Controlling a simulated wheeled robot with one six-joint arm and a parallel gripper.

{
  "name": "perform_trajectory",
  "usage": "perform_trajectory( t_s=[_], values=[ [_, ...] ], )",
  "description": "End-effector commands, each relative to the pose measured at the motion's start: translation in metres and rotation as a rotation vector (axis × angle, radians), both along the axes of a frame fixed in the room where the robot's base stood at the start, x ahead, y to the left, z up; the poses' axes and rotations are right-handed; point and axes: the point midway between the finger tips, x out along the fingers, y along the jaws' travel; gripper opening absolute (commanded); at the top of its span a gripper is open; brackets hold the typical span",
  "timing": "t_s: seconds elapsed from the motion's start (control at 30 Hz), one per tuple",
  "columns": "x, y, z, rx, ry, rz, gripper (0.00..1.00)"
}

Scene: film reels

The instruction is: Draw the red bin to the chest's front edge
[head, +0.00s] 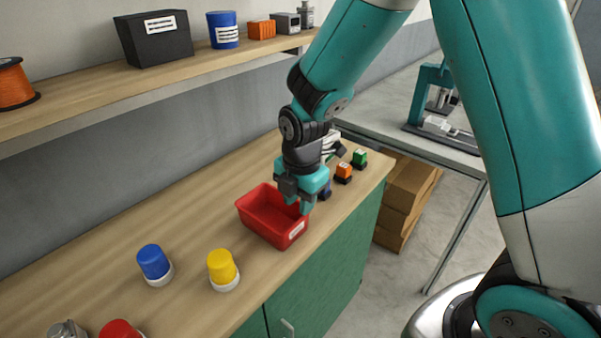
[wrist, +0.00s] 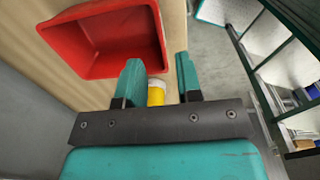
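The red bin (head: 262,222) stands upright on the wooden top of the green chest (head: 322,265), close to its front edge, with a white label on its right end. It looks empty where I can see inside. My gripper (head: 298,203) points down at the bin's far right corner, one finger over the bin and the other outside its wall. In the wrist view the red bin (wrist: 105,40) lies ahead and left, and the fingers of my gripper (wrist: 158,60) are apart, near the bin's corner. Contact with the wall cannot be told.
A yellow-capped jar (head: 222,267) and a blue-capped jar (head: 154,263) stand left of the bin. Orange (head: 344,171) and green (head: 359,157) small items stand behind my gripper. A shelf (head: 150,82) with containers hangs above. Cardboard boxes (head: 408,190) are right of the chest.

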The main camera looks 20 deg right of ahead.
Motion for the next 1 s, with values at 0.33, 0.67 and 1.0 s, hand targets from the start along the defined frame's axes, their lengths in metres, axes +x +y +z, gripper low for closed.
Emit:
perform_trajectory(
  t_s=[0.33, 0.67, 1.0],
  values=[
    [-0.003, -0.002, 0.07, 0.001, -0.004, -0.001, 0.33],
    [-0.005, -0.003, 0.084, 0.0, 0.001, -0.001, 0.33],
    [-0.004, -0.003, 0.084, 0.0, 0.001, -0.001, 0.33]
  ],
)
